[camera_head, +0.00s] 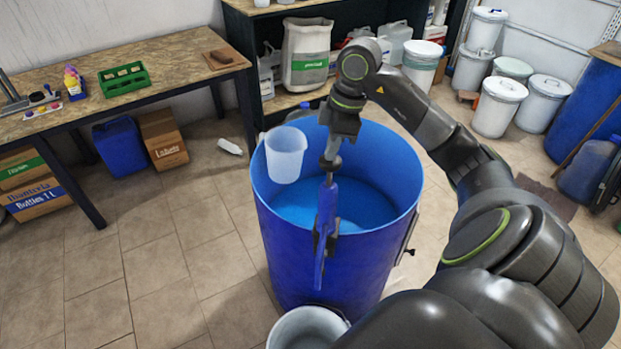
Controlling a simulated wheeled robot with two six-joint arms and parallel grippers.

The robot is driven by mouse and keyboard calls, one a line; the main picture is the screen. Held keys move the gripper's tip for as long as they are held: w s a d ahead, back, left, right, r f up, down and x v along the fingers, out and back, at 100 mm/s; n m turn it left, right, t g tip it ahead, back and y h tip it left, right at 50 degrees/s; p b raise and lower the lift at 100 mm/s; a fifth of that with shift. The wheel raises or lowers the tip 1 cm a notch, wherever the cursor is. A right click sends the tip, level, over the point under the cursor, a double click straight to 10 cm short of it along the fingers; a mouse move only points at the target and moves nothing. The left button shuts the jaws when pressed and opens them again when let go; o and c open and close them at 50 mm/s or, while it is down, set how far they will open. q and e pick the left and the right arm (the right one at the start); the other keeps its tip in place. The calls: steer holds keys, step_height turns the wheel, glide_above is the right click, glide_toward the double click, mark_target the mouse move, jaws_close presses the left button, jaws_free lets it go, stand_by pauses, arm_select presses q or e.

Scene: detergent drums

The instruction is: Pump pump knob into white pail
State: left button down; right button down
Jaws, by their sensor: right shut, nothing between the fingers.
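A large blue open drum (318,262) stands in the middle, with blue liquid inside. A blue pump (327,205) is at its near rim, its spout (319,272) hanging down outside over the pail. The dark pump knob (330,164) is at the pump's top. My right gripper (335,148) points down from above, shut and empty, right over the knob; I cannot tell whether they touch. The white pail (281,334) stands on the floor in front of the drum, cut off by the lower edge. My left gripper is not in view.
A translucent jug (286,155) is at the drum's left inner rim. A workbench (175,62) is at the left, with boxes below. Several lidded white pails (497,107) stand back right, near another blue drum (592,105). The floor left of the drum is mostly clear.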

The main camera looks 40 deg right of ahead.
step_height(320, 180, up, 8)
steer(key=p, duration=0.6)
stand_by(0.4)
steer(key=shift+f+b, duration=4.35)
steer(key=shift+f, duration=1.35)
step_height(320, 180, up, 11)
steer(key=p, duration=0.9)
steer(key=shift+r, duration=0.2)
steer(key=shift+f, duration=0.1)
